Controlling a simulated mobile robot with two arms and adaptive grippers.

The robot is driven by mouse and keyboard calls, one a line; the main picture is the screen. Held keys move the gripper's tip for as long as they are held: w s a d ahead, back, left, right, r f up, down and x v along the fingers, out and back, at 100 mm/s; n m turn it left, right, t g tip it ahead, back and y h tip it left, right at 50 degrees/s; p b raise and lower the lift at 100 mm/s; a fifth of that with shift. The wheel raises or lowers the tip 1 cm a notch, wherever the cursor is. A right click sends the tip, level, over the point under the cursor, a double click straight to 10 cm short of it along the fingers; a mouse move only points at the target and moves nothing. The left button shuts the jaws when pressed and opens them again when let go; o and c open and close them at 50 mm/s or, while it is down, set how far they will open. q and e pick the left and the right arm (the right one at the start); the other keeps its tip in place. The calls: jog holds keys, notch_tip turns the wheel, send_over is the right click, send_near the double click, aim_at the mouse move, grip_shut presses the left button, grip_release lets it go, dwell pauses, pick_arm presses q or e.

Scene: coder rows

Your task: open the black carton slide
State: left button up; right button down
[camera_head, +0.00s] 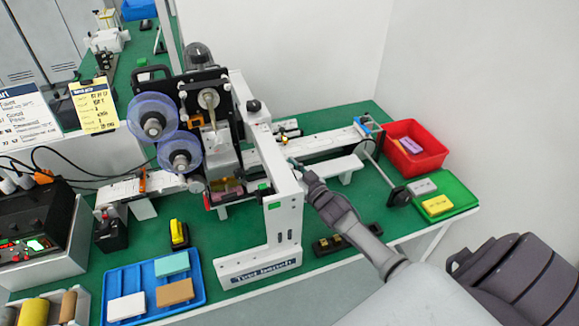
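A coder machine (283,190) with a white frame stands on the green bench, with two blue-rimmed reels (152,117) on its left side. A white conveyor rail (325,144) runs from it to the right. I cannot tell for certain which part is the black carton slide; the machine's inner side is partly hidden by the white frame. My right arm comes in from the lower right, and its gripper (297,166) is at the white frame's right side, by the near edge of the rail. Its fingertips are small and partly hidden, so I cannot see whether they touch anything. My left gripper is not in view.
A red bin (430,158) and a green tray (462,196) with grey and yellow blocks stand at the right. A black fixture (330,245) lies below my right arm. A blue tray (196,300) with several blocks is front left. A black control box (30,235) stands far left.

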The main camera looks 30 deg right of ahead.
jog(key=s+d+b, duration=0.1)
jog(key=d, duration=0.4)
jog(key=s+d+b, duration=0.1)
jog(key=d+b, duration=0.1)
jog(key=d, duration=0.4)
jog(key=s+d+b, duration=0.1)
jog(key=s+d, duration=0.1)
jog(key=d, duration=0.4)
jog(key=shift+s+d+f, duration=0.1)
jog(key=shift+d+f, duration=0.05)
jog(key=shift+d, duration=0.1)
jog(key=shift+s+d+b, duration=0.2)
jog(key=shift+d+b, duration=0.25)
jog(key=shift+d, duration=0.35)
jog(key=c, duration=0.9)
grip_release()
jog(key=shift+c, duration=0.2)
notch_tip(320, 180, up, 10)
